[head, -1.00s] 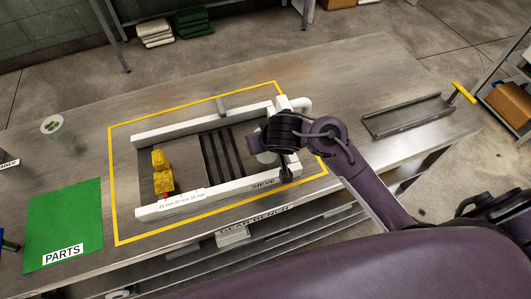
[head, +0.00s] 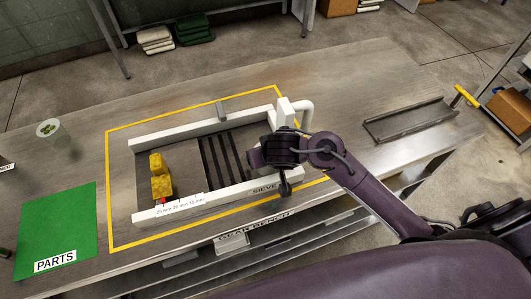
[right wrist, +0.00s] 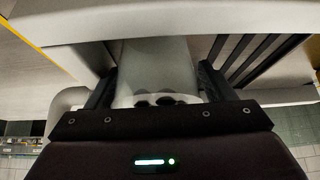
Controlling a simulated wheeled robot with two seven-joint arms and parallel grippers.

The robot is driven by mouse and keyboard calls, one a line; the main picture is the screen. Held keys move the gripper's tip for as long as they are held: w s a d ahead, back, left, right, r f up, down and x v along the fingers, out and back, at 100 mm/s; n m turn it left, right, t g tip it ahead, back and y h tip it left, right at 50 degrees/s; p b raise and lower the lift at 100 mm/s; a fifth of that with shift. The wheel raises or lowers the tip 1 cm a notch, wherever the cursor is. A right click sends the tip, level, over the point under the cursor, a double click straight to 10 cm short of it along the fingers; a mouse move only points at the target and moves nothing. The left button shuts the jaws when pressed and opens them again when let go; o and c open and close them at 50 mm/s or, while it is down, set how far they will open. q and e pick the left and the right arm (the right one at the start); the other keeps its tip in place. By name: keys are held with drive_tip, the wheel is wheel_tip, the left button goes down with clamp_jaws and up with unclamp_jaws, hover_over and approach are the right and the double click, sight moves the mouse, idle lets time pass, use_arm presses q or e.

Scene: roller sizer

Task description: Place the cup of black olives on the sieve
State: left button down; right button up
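The sieve (head: 160,216) is a white frame with dark bars inside a yellow outline on the bench. My right gripper (head: 256,158) is low over its right end. In the right wrist view my right gripper (right wrist: 158,88) has a finger on each side of a translucent cup (right wrist: 158,58) and appears shut on it. Dark olives (right wrist: 165,99) show in the cup. The head view hides the cup behind the gripper, so I cannot tell whether its base touches the sieve. My left gripper is not in view.
Yellow pieces (head: 160,187) sit at the sieve's left end. Another cup with green contents (head: 48,129) stands at the bench's far left, by the green PARTS mat (head: 58,225). A grey tray (head: 405,122) lies at right.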

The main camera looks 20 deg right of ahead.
drive_tip(key=shift+s+r+p, duration=0.1)
drive_tip(key=shift+r+p, duration=0.25)
drive_tip(key=shift+r, duration=0.15)
drive_tip(key=p+v, duration=0.4)
drive_tip(key=v, duration=0.7)
drive_tip(key=shift+s+r, duration=0.15)
drive_tip(key=shift+r, duration=0.05)
